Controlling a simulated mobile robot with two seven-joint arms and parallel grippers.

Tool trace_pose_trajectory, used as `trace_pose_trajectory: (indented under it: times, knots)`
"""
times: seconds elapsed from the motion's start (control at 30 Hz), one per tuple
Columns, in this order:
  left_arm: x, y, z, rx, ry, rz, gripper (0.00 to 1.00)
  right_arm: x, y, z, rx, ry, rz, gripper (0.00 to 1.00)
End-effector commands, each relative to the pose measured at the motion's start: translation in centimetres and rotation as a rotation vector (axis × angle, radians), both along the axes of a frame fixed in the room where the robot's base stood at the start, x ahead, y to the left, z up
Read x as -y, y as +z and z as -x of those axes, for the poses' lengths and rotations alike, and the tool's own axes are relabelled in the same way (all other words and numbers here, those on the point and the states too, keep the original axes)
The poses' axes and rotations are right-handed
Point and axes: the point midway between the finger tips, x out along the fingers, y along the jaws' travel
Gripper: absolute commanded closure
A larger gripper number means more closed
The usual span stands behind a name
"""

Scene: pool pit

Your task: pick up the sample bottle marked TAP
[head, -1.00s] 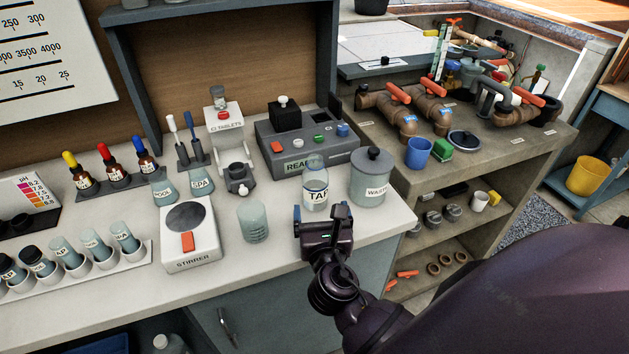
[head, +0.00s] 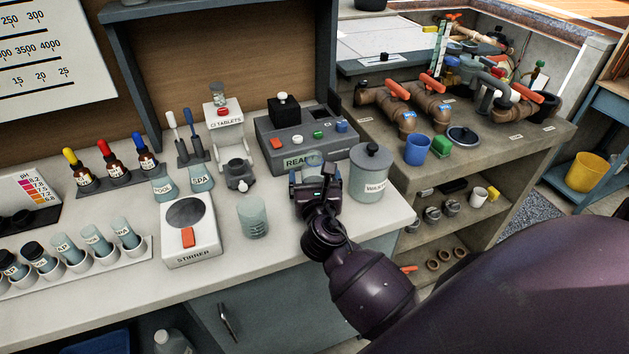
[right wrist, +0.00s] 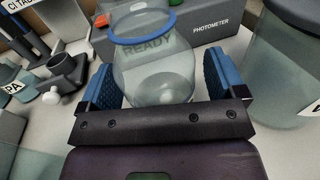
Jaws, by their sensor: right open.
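The TAP sample bottle (head: 312,163), clear with a blue rim, stands upright on the counter in front of the grey photometer. Its label is hidden behind my right gripper (head: 315,183) in the head view. In the right wrist view the bottle (right wrist: 155,78) stands between the two blue-padded fingers of the right gripper (right wrist: 162,82). The fingers are open, one on each side of it, and a gap shows at least on the right. My left gripper is in neither view.
The grey lidded WASTE jar (head: 370,173) stands close to the right of the bottle. The photometer (head: 345,150) is just behind. An empty beaker (head: 253,217) and the white stirrer (head: 190,240) stand to the left. The counter's front edge is close.

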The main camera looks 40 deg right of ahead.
Motion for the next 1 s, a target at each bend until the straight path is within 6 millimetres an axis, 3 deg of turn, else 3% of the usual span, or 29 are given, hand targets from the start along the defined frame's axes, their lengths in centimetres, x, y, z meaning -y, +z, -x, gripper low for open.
trace_pose_trajectory:
  times: [0.1,0.5,1.0]
  knots:
    - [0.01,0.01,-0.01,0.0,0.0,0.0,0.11,-0.01,0.0,0.03,0.0,0.0,0.0,0.11]
    - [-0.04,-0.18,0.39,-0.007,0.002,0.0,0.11,-0.02,0.04,0.04,0.001,0.001,0.0,0.68]
    - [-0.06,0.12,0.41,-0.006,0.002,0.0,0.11,-0.03,0.75,0.03,0.003,0.001,0.001,0.68]
